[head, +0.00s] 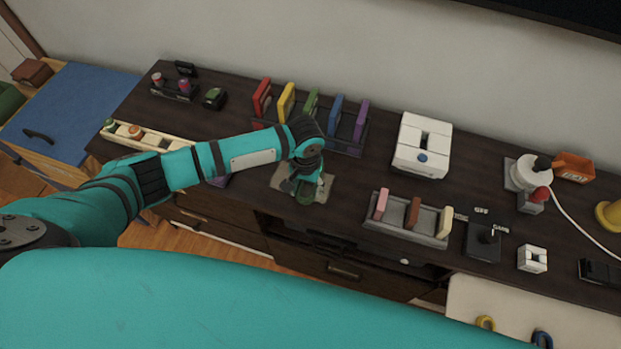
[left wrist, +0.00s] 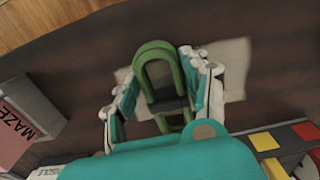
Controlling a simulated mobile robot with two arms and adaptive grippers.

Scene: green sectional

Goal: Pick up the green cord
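The green cord (left wrist: 158,50) shows in the left wrist view as a thick green loop around a dark middle, lying over a pale patch. In the head view a bit of green (head: 306,197) shows under my left gripper (head: 308,186). In the left wrist view my left gripper (left wrist: 163,82) has its two fingers spread, one on each side of the loop. The loop reaches past the fingertips, and a firm grip on it is not visible. My right gripper is in neither view.
The pale mat (head: 285,179) lies on the dark cabinet top (head: 235,115). Coloured upright pieces in a rack (head: 345,147) stand behind. A grey holder (head: 383,231) stands close on the right, a white box (head: 422,146) farther back. A long tray (head: 155,133) lies left, near my arm.

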